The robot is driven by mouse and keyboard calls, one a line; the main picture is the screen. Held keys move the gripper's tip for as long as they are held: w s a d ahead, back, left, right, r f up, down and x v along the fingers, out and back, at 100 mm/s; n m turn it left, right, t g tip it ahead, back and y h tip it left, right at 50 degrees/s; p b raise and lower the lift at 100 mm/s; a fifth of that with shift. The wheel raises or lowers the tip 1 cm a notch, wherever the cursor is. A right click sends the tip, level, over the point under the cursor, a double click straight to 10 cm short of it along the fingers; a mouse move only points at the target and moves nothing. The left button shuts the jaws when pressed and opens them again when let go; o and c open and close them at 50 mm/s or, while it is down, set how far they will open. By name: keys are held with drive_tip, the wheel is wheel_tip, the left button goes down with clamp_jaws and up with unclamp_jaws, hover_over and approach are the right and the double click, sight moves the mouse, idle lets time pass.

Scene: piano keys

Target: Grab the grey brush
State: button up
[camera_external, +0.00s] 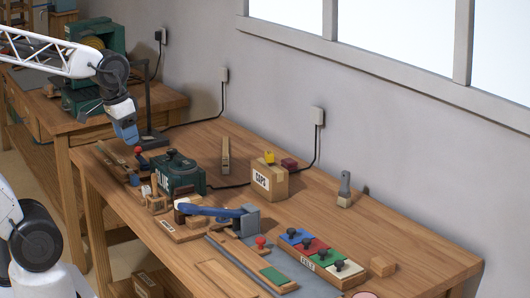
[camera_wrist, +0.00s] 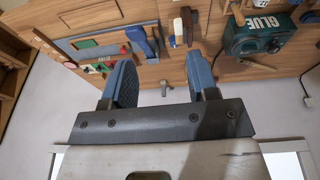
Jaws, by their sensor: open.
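The grey brush (camera_external: 345,188) stands upright near the back edge of the bench, by the wall, in the external view. It has a grey handle and a pale lower end. My gripper (camera_external: 130,138) is high over the left end of the bench, far to the left of the brush. In the wrist view my gripper (camera_wrist: 160,80) has its two blue fingers wide apart with nothing held between them. I cannot clearly make out the brush in the wrist view.
A green glue pot (camera_external: 180,174), a CAPS box (camera_external: 270,181), a blue-handled tool (camera_external: 215,211) and a FELT tray of coloured blocks (camera_external: 318,254) stand on the bench. Bare wood surrounds the brush. The wall (camera_external: 400,145) is close behind it.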

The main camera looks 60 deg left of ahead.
drive_tip(key=w+d+f+n+g+h, duration=0.1)
drive_tip(key=w+d+n+h, duration=0.15)
drive_tip(key=w, duration=0.85)
drive_tip(key=w+d+f+n+g+h, duration=0.15)
drive_tip(key=w+n, duration=0.25)
drive_tip(key=w, duration=0.8)
drive_tip(key=w+d+f+n+h, duration=0.1)
drive_tip(key=w+n+h, duration=0.2)
drive_tip(key=w, duration=0.8)
drive_tip(key=n+t+h, duration=0.2)
drive_tip(key=n+h, duration=0.4)
drive_tip(key=n, duration=0.4)
approach(341, 186)
drive_tip(key=d, duration=0.1)
drive_tip(key=w+d+f, duration=0.1)
drive_tip(key=shift+w+d+f, duration=0.2)
drive_tip(key=shift+d+f, duration=0.15)
drive_tip(key=shift+d, duration=0.05)
drive_tip(key=shift+d, duration=0.1)
drive_tip(key=shift+x, duration=1.25)
drive_tip(key=shift+d, duration=0.1)
drive_tip(key=shift+x, duration=2.45)
